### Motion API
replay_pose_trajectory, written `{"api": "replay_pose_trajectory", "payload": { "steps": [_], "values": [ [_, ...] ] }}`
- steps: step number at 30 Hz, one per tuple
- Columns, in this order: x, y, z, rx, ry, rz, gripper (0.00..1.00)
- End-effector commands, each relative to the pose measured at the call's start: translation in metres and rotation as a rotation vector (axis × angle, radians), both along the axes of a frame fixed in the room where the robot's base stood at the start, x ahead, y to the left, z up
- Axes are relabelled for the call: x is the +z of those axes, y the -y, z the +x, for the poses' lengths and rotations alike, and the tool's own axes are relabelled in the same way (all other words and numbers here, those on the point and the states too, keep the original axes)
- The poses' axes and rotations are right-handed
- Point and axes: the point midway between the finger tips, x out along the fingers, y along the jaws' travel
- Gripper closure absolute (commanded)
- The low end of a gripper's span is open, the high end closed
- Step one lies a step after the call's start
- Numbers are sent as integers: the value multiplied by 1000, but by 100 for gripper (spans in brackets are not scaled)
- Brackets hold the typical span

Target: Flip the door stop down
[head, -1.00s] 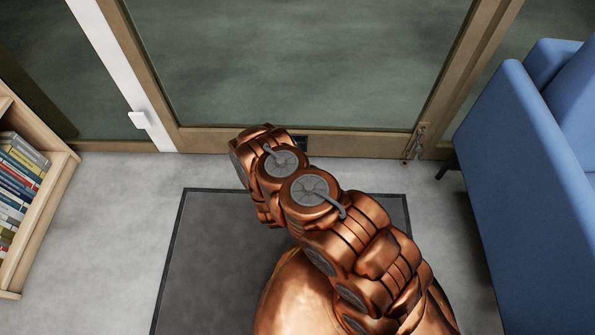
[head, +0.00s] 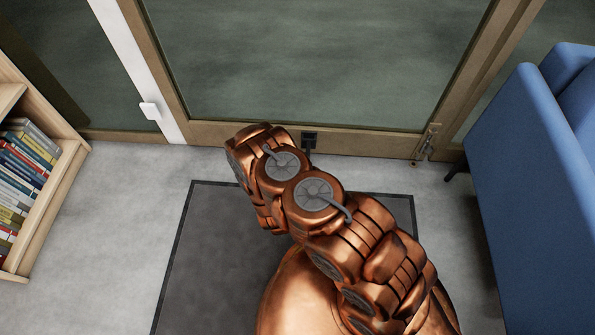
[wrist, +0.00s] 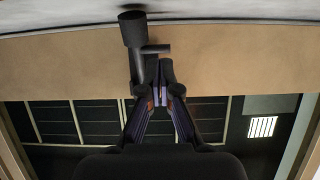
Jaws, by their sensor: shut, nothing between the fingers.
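The door stop (wrist: 133,30) shows in the wrist view as a black arm with a thick round foot, in front of the tan bottom rail of the door. The foot points to the top of the picture, where the pale floor is. A short peg sticks out to its right. My gripper (wrist: 158,93) is shut and empty, its tips right by the stop's arm; I cannot tell whether they touch it. In the head view the stop is a small dark fitting (head: 310,140) low on the door, partly hidden by my arm. My fingers are hidden there.
The glass door (head: 310,60) has a wooden frame, with a metal bolt (head: 426,143) at its lower right. A dark mat (head: 215,250) lies before it. A blue armchair (head: 530,180) stands right, a bookshelf (head: 62,195) left. Grey floor between them is clear.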

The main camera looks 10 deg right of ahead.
Motion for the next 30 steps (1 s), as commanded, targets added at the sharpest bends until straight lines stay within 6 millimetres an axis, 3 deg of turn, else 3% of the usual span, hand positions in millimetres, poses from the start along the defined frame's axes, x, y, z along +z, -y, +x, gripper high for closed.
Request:
{"api": "replay_pose_trajectory", "payload": {
  "steps": [9, 30],
  "values": [
    [12, -8, -24, -1, 0, 0, 100],
    [15, -9, -26, -2, -1, 3, 100]
  ]
}}
